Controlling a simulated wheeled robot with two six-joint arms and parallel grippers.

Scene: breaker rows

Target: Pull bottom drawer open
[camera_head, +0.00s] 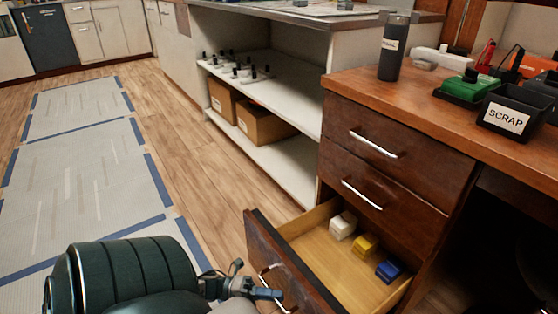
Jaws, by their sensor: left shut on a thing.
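The bottom drawer (330,258) of the brown wooden cabinet is pulled well out, and its light wooden inside shows. A white block (343,225), a yellow block (366,245) and a blue block (388,270) lie in it. The drawer front carries a silver bar handle (264,275). My left gripper (274,293) is at this handle, shut on it, at the bottom of the view. Its fingers partly cover the handle. My right gripper is not in view.
The two upper drawers (392,158) are closed. The desk top holds a black SCRAP bin (515,112), a dark labelled bottle (394,46) and a green device (467,87). Shelves with cardboard boxes (262,122) stand behind. Floor with grey mats (85,178) is clear at left.

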